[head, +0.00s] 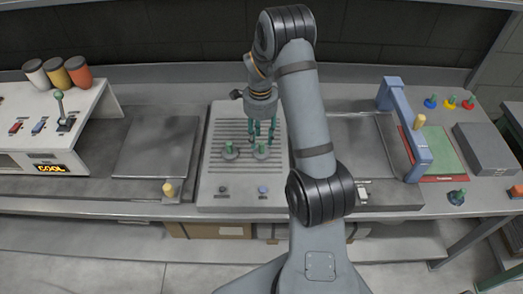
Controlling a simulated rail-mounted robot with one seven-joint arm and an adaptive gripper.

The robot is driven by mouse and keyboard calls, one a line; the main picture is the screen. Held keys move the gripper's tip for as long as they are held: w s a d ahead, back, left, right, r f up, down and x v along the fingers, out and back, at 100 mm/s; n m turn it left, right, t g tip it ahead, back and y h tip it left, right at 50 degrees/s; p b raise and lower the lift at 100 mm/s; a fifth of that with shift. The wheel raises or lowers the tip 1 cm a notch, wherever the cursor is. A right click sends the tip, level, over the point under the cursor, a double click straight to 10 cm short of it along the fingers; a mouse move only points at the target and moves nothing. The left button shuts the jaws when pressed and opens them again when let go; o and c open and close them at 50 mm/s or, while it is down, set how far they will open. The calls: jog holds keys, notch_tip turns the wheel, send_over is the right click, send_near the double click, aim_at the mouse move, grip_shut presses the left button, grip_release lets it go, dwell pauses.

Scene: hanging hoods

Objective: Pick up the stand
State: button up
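Two small dark stands with round bases and green upright posts are on the ribbed grey plate (211,180). The left stand (229,151) is clear of my arm. The right stand (261,152) is just below my gripper (263,138). My gripper points down with its teal fingers apart on either side of an empty gap. Its fingertips overlap the top area of the right stand in this view, and I cannot tell whether they touch it. A similar dark piece with a green top (456,197) is on the bench at the right.
A white console (40,125) with switches and a lever is at the left, with three colored cups (57,73) behind. A blue arch (404,130) stands over a green board (440,150) at the right. A grey box (485,150) sits beyond it. A bare grey panel (157,147) is left of the plate.

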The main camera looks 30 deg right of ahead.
aim_at(262, 143)
jog(key=f+p, duration=0.1)
jog(key=f, duration=0.1)
jog(key=f+p, duration=0.1)
jog(key=f, duration=0.2)
jog(key=shift+s+d, duration=0.1)
jog(key=shift+d, duration=0.1)
grip_shut()
dwell(0.3)
dwell(0.3)
